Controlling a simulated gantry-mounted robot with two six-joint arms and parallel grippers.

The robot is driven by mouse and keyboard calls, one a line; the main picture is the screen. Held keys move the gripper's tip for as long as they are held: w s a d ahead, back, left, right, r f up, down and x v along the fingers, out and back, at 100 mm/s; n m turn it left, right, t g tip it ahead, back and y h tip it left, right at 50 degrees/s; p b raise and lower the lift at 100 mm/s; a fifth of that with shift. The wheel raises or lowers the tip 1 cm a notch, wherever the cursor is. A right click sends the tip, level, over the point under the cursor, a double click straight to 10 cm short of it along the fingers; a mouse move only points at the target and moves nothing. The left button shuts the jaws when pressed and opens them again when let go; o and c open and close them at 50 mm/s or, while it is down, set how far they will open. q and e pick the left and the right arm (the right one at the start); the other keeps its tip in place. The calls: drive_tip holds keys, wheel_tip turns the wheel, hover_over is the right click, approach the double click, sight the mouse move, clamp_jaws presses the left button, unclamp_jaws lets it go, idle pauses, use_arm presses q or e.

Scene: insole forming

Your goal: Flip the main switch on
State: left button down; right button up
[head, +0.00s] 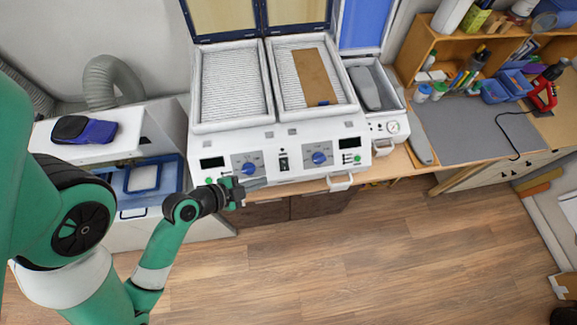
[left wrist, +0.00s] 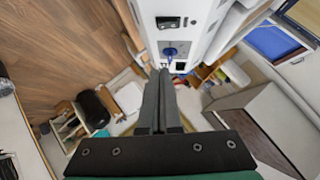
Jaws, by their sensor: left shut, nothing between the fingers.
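The white forming machine (head: 275,188) has a front panel with a small black main switch (head: 283,163) between two blue knobs. The switch looks small, and I cannot tell its position. My left gripper (head: 264,183) is shut and empty, in front of the panel, below and slightly left of the switch. In the left wrist view its fingers (left wrist: 160,72) lie together and point at the panel near a blue knob (left wrist: 170,50); a small dark part, likely the switch (left wrist: 181,66), shows just beyond the tips. My right gripper is not in view.
The left blue knob (head: 251,168) is just above the gripper, with a green button (head: 228,182) to its left. The right knob (head: 319,158) is further along. A white handle (head: 340,182) juts from the front at right. The floor before the machine is clear.

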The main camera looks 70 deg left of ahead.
use_arm(q)
drive_tip(key=shift+s+a+r, duration=0.1)
drive_tip(key=shift+s+a, duration=0.1)
drive_tip(key=shift+a, duration=0.15)
drive_tip(key=b, duration=0.5)
approach(291, 167)
drive_tip(key=w+d+r, duration=0.1)
drive_tip(key=w+d, duration=0.1)
drive_tip(key=a+f, duration=0.1)
drive_tip(key=w+a+f, duration=0.1)
drive_tip(key=shift+a+f, duration=0.25)
drive_tip(key=shift+f, duration=0.05)
drive_tip(key=shift+w+a+f, duration=0.15)
drive_tip(key=shift+a+f, duration=0.1)
drive_tip(key=shift+f, duration=0.1)
